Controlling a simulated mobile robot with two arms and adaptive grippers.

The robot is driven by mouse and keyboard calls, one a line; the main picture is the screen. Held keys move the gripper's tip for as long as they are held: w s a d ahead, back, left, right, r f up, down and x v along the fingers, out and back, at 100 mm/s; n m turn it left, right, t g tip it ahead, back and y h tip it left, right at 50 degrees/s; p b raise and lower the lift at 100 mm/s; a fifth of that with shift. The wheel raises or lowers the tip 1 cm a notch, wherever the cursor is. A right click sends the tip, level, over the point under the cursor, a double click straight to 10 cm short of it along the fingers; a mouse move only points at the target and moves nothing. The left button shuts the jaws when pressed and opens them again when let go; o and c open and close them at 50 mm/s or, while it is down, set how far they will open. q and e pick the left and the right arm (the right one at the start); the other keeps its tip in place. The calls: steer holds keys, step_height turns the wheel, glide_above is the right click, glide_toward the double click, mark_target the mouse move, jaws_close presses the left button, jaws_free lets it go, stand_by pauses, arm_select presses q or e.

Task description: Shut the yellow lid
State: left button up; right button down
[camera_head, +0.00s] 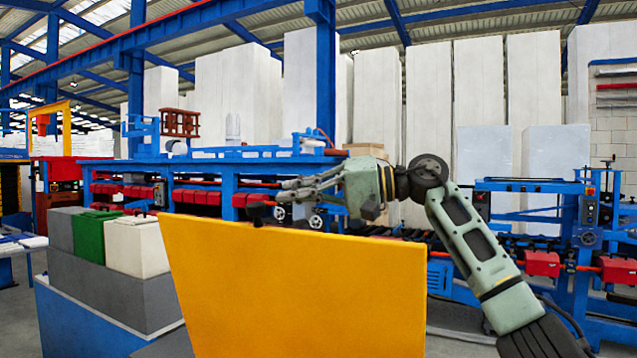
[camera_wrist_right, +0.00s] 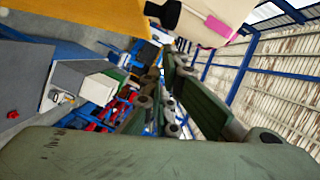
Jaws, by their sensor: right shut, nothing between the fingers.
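The yellow lid (camera_head: 300,290) stands raised and steep in the head view, its broad face toward me and its top edge sloping down to the right. Part of it also shows at the top left of the right wrist view (camera_wrist_right: 90,18). My right gripper (camera_head: 284,194) is shut and empty, at the lid's top edge, with its fingers pointing left. A small dark knob-like piece (camera_head: 256,212) shows at that edge near the fingertips. I cannot tell whether the gripper touches the lid. The right gripper's fingers (camera_wrist_right: 160,85) also show in the wrist view. My left gripper is not in view.
To the left of the lid stand a white-topped box (camera_head: 137,245), a green box (camera_head: 92,237) and a grey block (camera_head: 62,228), above a blue panel (camera_head: 85,325). Blue and red machinery (camera_head: 205,190) and tall white panels (camera_head: 375,100) stand behind.

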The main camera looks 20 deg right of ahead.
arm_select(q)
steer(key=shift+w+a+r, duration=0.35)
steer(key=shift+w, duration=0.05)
arm_select(e)
steer(key=shift+s+a+f, duration=0.3)
steer(key=shift+s+a, duration=0.1)
steer(key=shift+a, duration=0.35)
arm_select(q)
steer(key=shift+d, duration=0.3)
arm_select(e)
steer(key=shift+a, duration=0.15)
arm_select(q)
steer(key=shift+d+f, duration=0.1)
